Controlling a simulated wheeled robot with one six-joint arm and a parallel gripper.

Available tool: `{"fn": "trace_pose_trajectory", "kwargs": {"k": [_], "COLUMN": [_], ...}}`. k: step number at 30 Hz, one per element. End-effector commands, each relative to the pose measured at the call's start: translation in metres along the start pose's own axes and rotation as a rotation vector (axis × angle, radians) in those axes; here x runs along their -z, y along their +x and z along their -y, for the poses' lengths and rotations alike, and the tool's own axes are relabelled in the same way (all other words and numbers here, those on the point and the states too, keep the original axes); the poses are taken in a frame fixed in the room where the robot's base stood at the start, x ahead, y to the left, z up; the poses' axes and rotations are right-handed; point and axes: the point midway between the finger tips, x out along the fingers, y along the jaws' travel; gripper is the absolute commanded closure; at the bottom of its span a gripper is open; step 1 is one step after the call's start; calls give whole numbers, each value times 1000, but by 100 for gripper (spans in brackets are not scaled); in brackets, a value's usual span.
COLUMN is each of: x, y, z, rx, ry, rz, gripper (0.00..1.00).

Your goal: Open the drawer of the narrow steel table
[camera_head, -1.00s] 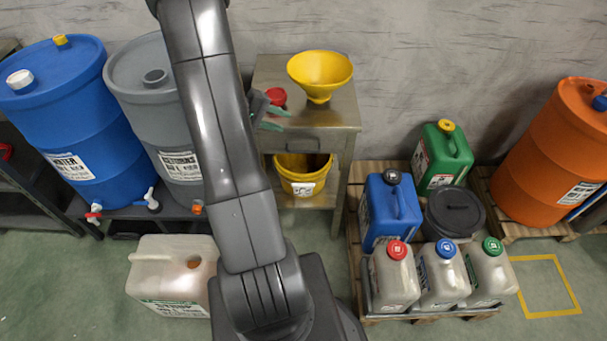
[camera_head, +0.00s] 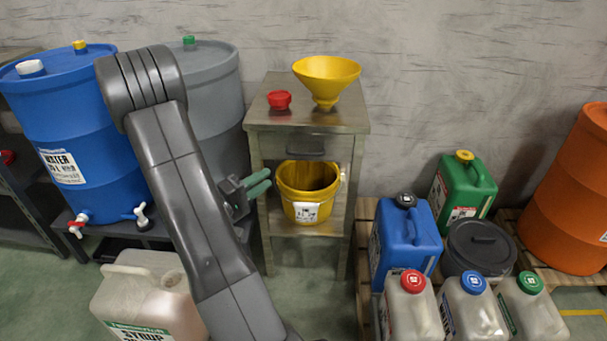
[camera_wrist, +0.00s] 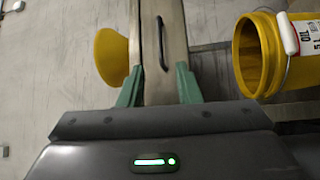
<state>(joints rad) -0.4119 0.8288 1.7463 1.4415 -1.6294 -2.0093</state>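The narrow steel table (camera_head: 262,108) stands against the wall in the head view. Its drawer (camera_head: 272,146) is shut under the top, with a dark bar handle (camera_head: 306,148). In the wrist view the drawer front (camera_wrist: 178,45) appears turned on its side, with the handle (camera_wrist: 162,43) ahead and between the finger directions. My gripper (camera_head: 262,183) is left of the table's lower bay, below drawer height, in the head view. Its green fingers are apart and empty in the wrist view (camera_wrist: 158,85). It does not appear to touch the handle.
A yellow funnel (camera_head: 326,80) and a red cap (camera_head: 279,99) are on the table top. A yellow bucket (camera_head: 300,208) is on the shelf below the drawer. Blue (camera_head: 75,140) and grey (camera_head: 218,110) drums stand left, several canisters right. Floor in front of the table is clear.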

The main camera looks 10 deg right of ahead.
Motion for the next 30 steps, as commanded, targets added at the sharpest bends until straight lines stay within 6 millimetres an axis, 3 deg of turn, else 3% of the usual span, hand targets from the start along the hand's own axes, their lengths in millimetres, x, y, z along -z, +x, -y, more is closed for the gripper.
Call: {"fn": "trace_pose_trajectory", "kwargs": {"k": [7,21,30], "x": [0,0,2], "y": [16,106,135], "z": [2,2,0], "rx": [-9,-9,-7], "ry": [8,8,5], "rz": [-7,-4,-7], "gripper": [69,69,69]}}
